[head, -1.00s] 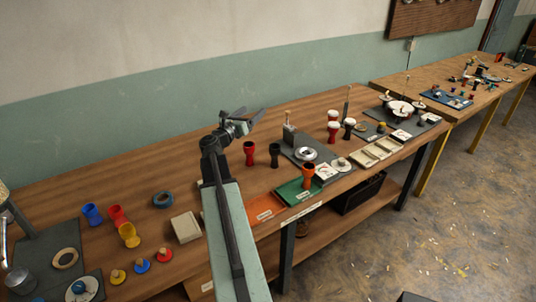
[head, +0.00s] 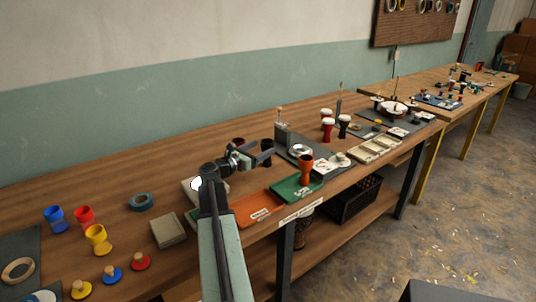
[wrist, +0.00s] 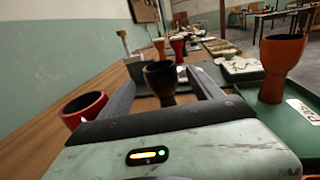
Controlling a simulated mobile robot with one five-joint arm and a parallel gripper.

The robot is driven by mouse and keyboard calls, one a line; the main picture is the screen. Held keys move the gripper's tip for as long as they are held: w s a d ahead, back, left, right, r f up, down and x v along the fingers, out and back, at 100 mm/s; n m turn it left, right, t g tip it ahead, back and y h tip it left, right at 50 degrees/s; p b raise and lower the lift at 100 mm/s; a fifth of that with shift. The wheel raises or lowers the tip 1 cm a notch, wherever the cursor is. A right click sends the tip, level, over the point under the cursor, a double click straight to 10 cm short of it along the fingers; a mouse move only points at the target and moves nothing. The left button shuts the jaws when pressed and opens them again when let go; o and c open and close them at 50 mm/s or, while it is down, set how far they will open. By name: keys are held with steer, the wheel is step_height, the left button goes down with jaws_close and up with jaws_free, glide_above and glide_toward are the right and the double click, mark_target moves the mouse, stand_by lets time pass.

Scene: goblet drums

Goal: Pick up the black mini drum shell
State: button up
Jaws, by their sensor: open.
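The black mini drum shell (head: 267,145) stands upright on the wooden bench, partly hidden by my gripper in the head view. In the wrist view the black shell (wrist: 161,78) shows its open cup and narrow stem, lying in line with the gap between my fingers. My gripper (head: 262,156) is low over the bench, open and empty, its fingers pointing toward the shell. In the wrist view the gripper (wrist: 160,86) has one finger on each side of the shell's outline. I cannot tell whether the shell is fully between the fingertips or just beyond them.
A dark red shell (wrist: 84,106) stands close to the left finger. An orange shell (head: 306,168) stands on the green tray (head: 284,192) to the right. An orange tray (head: 252,213) lies at the front edge. Red-and-white drums (head: 327,125) stand farther back.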

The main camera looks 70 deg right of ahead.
mark_target(272, 142)
steer(key=x, duration=0.6)
steer(key=shift+s+d+r, duration=0.15)
steer(key=shift+d, duration=0.1)
steer(key=shift+s, duration=0.1)
steer(key=c, duration=1.5)
